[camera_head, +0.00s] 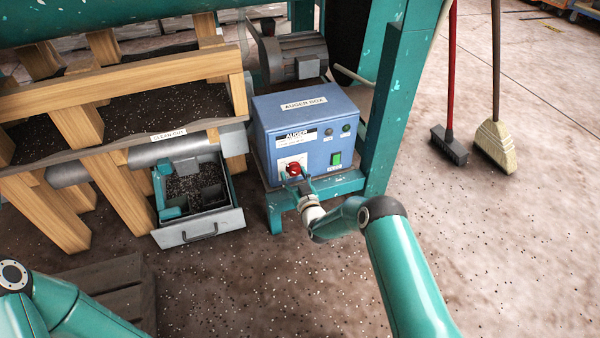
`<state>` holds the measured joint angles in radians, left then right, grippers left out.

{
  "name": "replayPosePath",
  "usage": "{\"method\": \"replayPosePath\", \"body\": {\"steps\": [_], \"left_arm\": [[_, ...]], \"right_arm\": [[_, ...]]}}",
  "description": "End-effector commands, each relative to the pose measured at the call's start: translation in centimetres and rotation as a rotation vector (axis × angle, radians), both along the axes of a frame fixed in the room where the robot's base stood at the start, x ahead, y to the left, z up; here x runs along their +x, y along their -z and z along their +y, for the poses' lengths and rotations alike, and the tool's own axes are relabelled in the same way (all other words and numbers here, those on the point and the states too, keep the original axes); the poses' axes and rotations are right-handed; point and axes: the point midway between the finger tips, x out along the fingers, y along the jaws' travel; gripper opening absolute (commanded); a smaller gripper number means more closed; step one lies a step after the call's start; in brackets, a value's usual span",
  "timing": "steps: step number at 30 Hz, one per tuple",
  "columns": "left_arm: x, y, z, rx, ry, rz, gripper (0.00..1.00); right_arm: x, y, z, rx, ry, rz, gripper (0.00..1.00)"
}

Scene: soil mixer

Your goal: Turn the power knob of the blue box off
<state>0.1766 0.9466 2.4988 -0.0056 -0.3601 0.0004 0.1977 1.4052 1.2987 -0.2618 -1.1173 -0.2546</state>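The blue box (318,117), labelled "AUGER BOX" on top, sits on a teal stand under the machine frame. Its front has a red power knob (294,169) at the lower left, a green switch (336,159) at the lower right and two small round fittings above. My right gripper (298,181) is at the box front, right at the red knob. The fingers are small and partly hidden, so I cannot tell whether they are closed on the knob. My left arm shows at the lower left, and its gripper is not in view.
A grey clean-out drawer (212,226) stands open left of the box. Wooden beams (120,85) lie further left. A teal post (396,95) rises right of the box. A black-headed brush (449,145) and a broom (495,145) stand at the right. Open floor lies in front.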

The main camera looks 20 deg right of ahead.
Motion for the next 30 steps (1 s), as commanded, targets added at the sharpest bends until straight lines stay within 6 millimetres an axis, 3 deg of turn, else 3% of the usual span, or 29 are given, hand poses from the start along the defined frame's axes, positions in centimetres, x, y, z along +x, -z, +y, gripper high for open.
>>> {"method": "replayPosePath", "body": {"steps": [11,17,30], "left_arm": [[0.0,-0.1,0.0,0.0,0.0,0.0,0.4],[0.0,-0.1,0.0,0.0,0.0,0.0,0.4],[0.0,-0.1,0.0,0.0,0.0,0.0,0.4]], "right_arm": [[0.1,-0.5,-0.5,0.0,0.009,-0.011,0.68],[-1.0,-0.5,-0.5,0.0,0.009,-0.01,0.68],[-8.2,-0.4,-0.7,0.0,0.007,-0.007,0.68]]}}
